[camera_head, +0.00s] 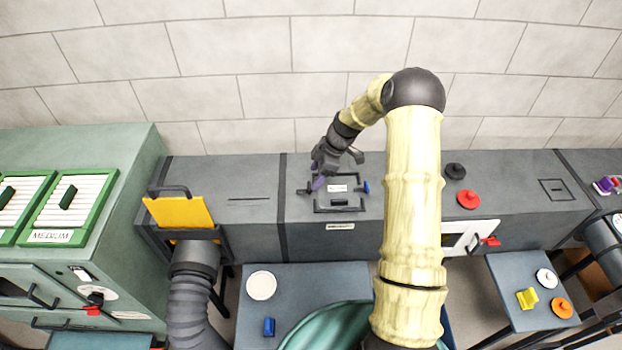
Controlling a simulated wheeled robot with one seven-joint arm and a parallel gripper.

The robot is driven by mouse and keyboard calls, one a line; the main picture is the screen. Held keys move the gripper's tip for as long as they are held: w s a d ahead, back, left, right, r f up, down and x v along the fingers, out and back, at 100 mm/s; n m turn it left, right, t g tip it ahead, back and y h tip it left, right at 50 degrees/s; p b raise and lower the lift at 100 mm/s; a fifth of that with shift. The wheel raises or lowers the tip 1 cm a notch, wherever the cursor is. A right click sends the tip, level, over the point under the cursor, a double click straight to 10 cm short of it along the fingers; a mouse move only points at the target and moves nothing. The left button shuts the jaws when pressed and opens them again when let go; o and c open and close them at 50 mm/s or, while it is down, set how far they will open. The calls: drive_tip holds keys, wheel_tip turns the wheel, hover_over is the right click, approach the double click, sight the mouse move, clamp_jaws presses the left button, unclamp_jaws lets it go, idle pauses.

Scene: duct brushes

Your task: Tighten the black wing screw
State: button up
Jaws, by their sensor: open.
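A small hatch panel (322,208) with a dark frame, white label and black handle lies on top of the grey duct. A small black piece (305,189), which looks like the black wing screw, sits at the panel's left edge. A blue wing screw (366,187) sits at its right edge. My gripper (337,170) is open above the back left part of the panel, its fingers spread. A purple part shows by its left finger, close to the black piece. I cannot tell whether they touch. My gripper hides part of the panel's back edge.
Black (455,171) and red (468,199) round knobs stand on the duct to the right. A yellow flap (179,212) stands at the left. The table (320,275) in front holds a white disc (261,285) and a blue piece (269,327). A brick wall stands behind.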

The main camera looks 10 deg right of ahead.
sight(309, 185)
drive_tip(key=shift+p+x, duration=0.7)
drive_tip(key=shift+x, duration=1.7)
drive_tip(key=c, duration=1)
